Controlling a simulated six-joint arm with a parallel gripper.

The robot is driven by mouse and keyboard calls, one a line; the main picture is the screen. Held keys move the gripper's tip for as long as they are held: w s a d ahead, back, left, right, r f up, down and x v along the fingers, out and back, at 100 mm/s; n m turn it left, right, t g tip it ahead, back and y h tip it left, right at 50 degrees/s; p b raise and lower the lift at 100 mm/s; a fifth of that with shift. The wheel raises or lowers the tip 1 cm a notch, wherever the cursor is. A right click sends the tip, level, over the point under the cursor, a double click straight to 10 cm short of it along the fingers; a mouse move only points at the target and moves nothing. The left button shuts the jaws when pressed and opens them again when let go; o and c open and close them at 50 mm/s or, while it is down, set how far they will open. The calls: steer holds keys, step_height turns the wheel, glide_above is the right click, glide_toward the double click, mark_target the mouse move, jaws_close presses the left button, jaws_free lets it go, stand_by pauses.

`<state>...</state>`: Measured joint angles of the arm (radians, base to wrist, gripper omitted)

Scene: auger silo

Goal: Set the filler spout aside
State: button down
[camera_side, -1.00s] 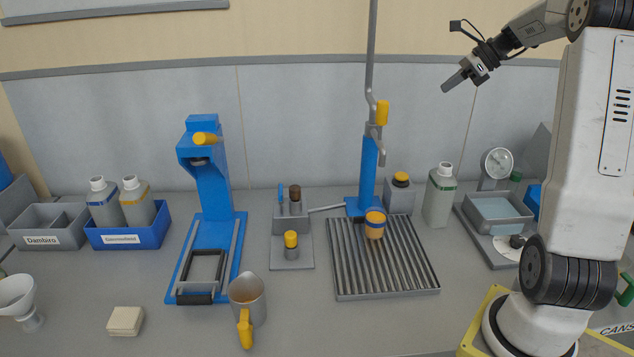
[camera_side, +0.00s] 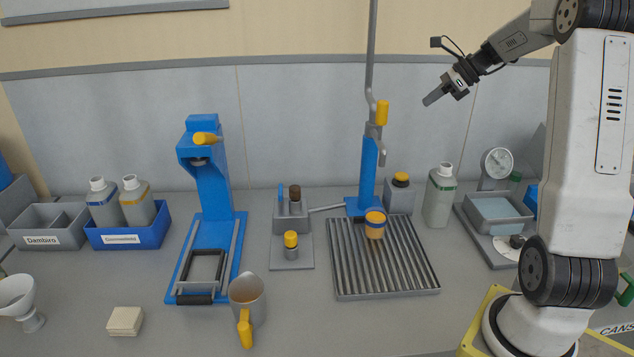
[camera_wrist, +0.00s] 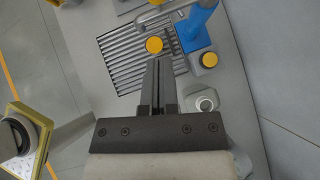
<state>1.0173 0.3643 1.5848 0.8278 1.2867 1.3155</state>
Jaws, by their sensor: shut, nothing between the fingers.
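The filler spout looks to be the grey bent pipe (camera_side: 382,152) with a yellow handle (camera_side: 382,112), on the blue column (camera_side: 368,170) at the back, beneath a tall grey tube. In the wrist view a grey bent pipe (camera_wrist: 152,14) shows at the top edge, beside the blue column (camera_wrist: 198,28).
A blue press (camera_side: 208,180) and a jug (camera_side: 247,297) are further left. A scale (camera_side: 497,163) stands at the right. The air around my gripper is clear.

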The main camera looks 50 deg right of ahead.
steer(key=w+a+f, duration=0.3)
steer(key=w, duration=0.3)
steer(key=shift+w+a+f, duration=0.15)
steer(key=shift+a, duration=0.15)
steer(key=shift+a, duration=0.15)
stand_by(0.4)
